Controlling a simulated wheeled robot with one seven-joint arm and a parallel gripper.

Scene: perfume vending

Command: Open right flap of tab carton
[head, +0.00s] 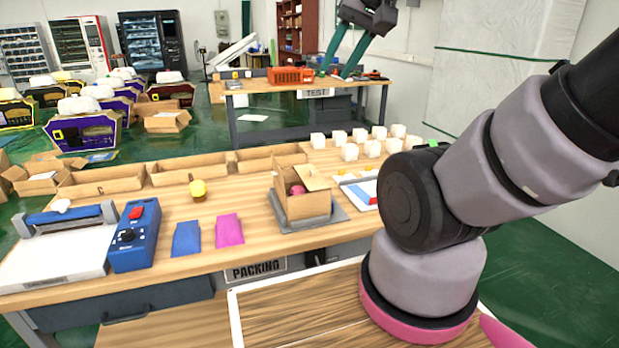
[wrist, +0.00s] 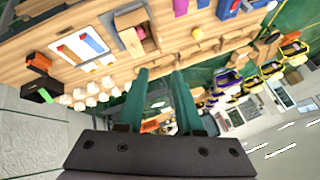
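The brown tab carton (head: 302,207) stands on a dark grey pad (head: 335,217) on the packing table. Some of its top flaps (head: 315,180) stand up or tilt, and a round pink item (head: 298,190) shows inside. The carton also shows upside down in the wrist view (wrist: 130,38), above my fingertips. My gripper (head: 336,73) has green fingers and hangs high at the top of the head view, apart from the carton. In the wrist view my gripper (wrist: 161,74) has its fingers spread with nothing between them. Which flap is the right one is hard to tell.
White cubes (head: 349,152) stand behind and right of the carton. A white tray (head: 362,190) with red and blue pieces lies beside it. Blue and magenta pouches (head: 229,230), a blue device (head: 135,236) and open brown bins (head: 190,168) are on the left.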

